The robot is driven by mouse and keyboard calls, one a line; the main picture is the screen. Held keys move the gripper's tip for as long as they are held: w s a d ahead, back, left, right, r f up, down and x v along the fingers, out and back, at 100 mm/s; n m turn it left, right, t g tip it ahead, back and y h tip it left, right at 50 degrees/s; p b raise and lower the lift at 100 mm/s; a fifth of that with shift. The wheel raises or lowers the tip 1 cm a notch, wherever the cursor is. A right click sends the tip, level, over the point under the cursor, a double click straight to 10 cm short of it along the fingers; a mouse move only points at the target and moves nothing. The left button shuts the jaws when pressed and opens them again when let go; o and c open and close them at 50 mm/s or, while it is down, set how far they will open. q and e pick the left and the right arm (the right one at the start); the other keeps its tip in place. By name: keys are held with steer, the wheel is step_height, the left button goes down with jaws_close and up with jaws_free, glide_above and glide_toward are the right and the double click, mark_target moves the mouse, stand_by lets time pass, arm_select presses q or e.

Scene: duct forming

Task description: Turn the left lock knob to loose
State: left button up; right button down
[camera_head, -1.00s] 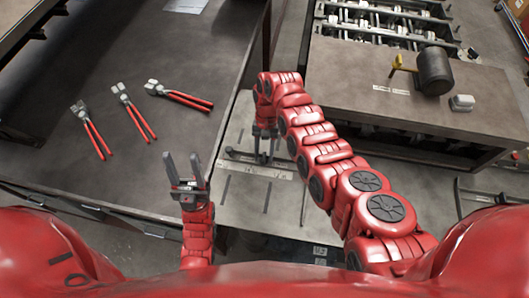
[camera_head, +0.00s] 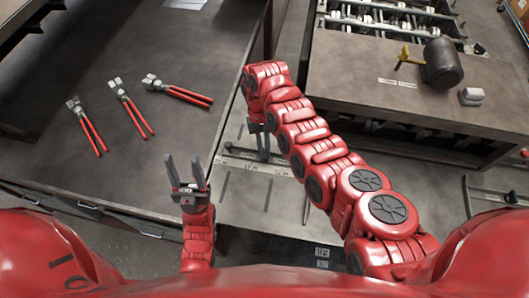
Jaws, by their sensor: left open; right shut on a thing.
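My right arm reaches forward and down to a low bar fitting (camera_head: 274,168) on the grey plate in the middle of the head view. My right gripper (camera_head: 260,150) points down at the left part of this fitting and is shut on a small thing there. This is where the left lock knob would be, but the fingers and wrist hide it, so its turn position cannot be read. My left gripper (camera_head: 186,172) is open and empty, its fingers pointing up in the picture, above the right edge of the dark table.
Several red-handled pliers (camera_head: 131,108) lie on the dark table (camera_head: 165,50) at left.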

steer(key=c, duration=0.9)
jaws_free()
